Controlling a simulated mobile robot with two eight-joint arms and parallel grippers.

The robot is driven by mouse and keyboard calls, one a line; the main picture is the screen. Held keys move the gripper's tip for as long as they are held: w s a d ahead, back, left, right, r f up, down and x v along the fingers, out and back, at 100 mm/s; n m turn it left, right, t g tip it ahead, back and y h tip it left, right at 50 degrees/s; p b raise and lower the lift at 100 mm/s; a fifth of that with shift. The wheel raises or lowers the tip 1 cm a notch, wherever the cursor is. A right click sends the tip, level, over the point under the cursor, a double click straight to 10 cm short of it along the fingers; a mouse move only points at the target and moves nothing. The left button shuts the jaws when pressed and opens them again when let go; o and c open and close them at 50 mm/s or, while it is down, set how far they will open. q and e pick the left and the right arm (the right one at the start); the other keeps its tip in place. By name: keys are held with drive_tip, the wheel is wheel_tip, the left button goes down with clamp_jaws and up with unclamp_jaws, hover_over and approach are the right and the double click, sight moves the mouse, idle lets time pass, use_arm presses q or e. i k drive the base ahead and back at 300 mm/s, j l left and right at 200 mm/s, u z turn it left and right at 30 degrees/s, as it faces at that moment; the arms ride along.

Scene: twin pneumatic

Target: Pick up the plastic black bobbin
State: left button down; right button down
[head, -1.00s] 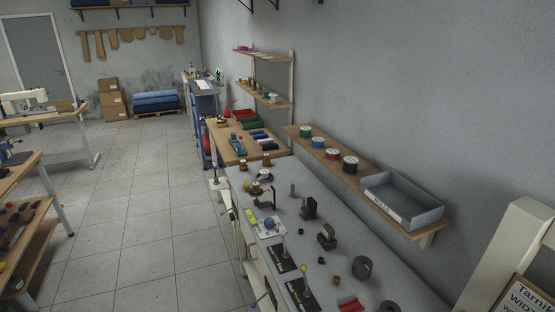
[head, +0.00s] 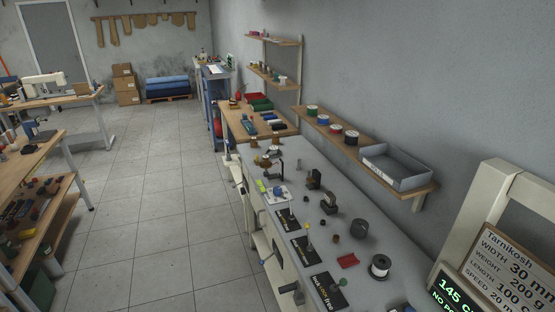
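I cannot tell for sure which thing is the plastic black bobbin. A dark round cylinder (head: 359,228) stands on the grey bench. A dark spool (head: 351,138) stands on the wooden wall shelf, at the right end of a row with red, blue and green spools. Some small dark round parts (head: 335,238) also lie on the bench. Neither of my grippers shows in the head view.
The grey bench (head: 335,277) runs along the wall with small fixtures, a red part (head: 348,261) and black cards. A grey tray (head: 398,167) sits on the wall shelf. A beige frame with a display board (head: 515,265) stands at lower right. The tiled floor left of the bench is clear.

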sight(379, 271)
drive_tip(key=i+j+z, duration=0.15)
drive_tip(key=j+z, duration=0.25)
drive_tip(key=i+j+z, duration=0.1)
drive_tip(key=j+z, duration=0.15)
drive_tip(key=z, duration=0.15)
drive_tip(key=j+z, duration=0.4)
drive_tip(key=i+l, duration=0.1)
drive_tip(key=i, duration=0.15)
drive_tip(key=i+l, duration=0.15)
drive_tip(key=i, duration=0.15)
